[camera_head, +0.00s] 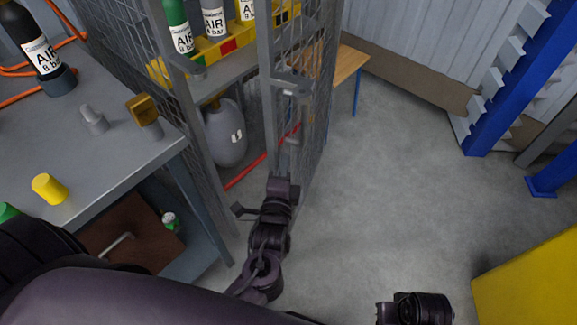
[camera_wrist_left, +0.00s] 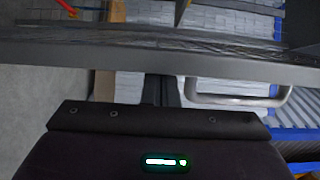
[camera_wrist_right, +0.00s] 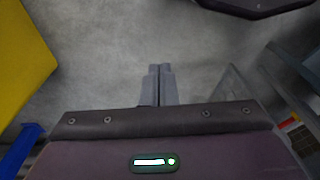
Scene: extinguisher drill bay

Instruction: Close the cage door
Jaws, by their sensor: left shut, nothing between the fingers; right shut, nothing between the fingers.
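The cage door (camera_head: 311,110) is a grey-framed mesh panel. It stands open, swung out toward me, so the cage interior shows to its left. My left gripper (camera_head: 283,168) is shut and empty, close to the lower part of the door's near frame. In the left wrist view its fingers (camera_wrist_left: 167,90) reach the grey door frame (camera_wrist_left: 120,57), beside a rounded bar handle (camera_wrist_left: 240,101); I cannot tell if they touch. My right gripper (camera_head: 382,312) is low over the floor, away from the door. Its fingers (camera_wrist_right: 160,80) are shut and empty in the right wrist view.
Inside the cage, air cylinders (camera_head: 215,22) stand on a shelf above a grey tank (camera_head: 225,133). A workbench (camera_head: 125,160) with a yellow cylinder (camera_head: 48,188) is at left. A wooden bench (camera_head: 350,65) stands behind the door. The floor (camera_head: 400,170) at right is clear up to a yellow block (camera_head: 535,285).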

